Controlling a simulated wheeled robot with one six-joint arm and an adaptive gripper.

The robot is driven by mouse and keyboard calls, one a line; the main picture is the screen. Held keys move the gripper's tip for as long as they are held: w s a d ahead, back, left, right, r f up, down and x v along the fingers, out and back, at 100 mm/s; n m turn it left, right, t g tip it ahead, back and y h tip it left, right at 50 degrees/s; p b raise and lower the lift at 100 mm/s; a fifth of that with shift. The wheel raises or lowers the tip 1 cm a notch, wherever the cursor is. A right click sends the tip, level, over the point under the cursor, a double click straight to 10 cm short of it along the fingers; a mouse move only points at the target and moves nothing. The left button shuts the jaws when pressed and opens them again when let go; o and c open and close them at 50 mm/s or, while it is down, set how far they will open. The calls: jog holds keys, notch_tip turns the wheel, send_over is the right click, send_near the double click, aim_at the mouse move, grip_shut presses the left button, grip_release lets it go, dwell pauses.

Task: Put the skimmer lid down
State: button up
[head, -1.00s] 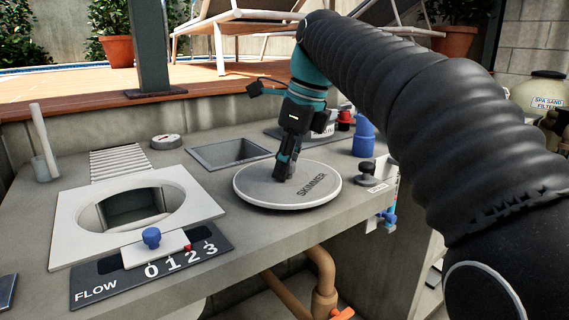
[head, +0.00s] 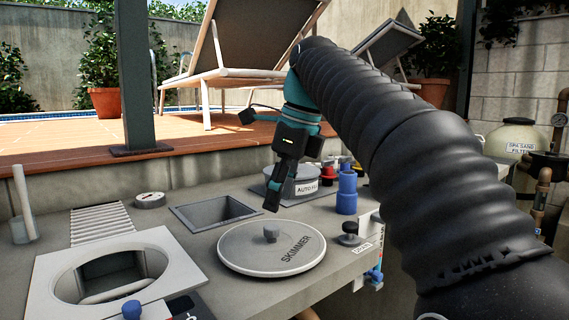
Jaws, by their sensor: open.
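The skimmer lid (head: 262,254) is a round light-grey disc marked SKIMMER with a small grey knob (head: 271,232) on top. It lies flat on the grey counter, right of the skimmer opening (head: 108,276), a white square frame with an oval hole. Part of the fingers is hard to make out against the dark gripper body.
A square recess (head: 214,211) lies behind the lid. A grey canister marked AUTO (head: 291,187), a blue fitting (head: 347,192) and a black knob (head: 349,235) stand behind and right.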

jog(key=shift+v, duration=2.5)
